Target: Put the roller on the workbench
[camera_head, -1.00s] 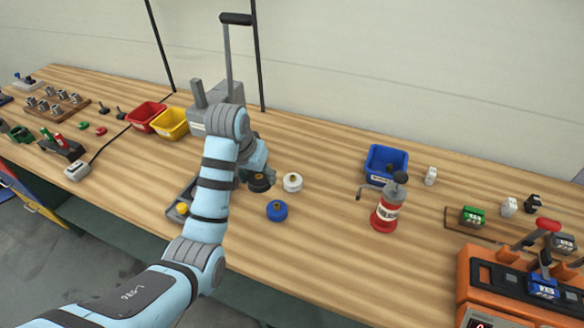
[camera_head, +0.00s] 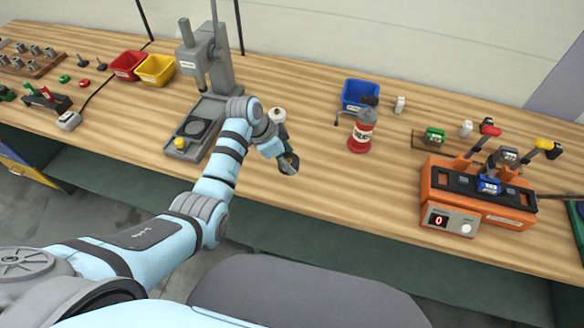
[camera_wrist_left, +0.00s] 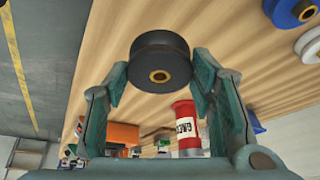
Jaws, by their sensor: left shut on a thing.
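A black roller (camera_wrist_left: 160,62) with a brass centre sits between the two fingers of my left gripper (camera_wrist_left: 160,88) in the left wrist view. The fingers are shut on its sides. In the head view my left gripper (camera_head: 284,155) is over the workbench (camera_head: 330,180), toward its front edge, with the dark roller (camera_head: 289,163) at its tip. The roller appears held above the wood; the gap is hard to judge. A white roller (camera_head: 277,115) stands on the bench behind the gripper. A blue roller (camera_wrist_left: 285,10) shows in the wrist view and is hidden in the head view. My right gripper is out of view.
A grey press (camera_head: 205,75) stands left of the gripper. Bare wood lies between the gripper and the orange fixture.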

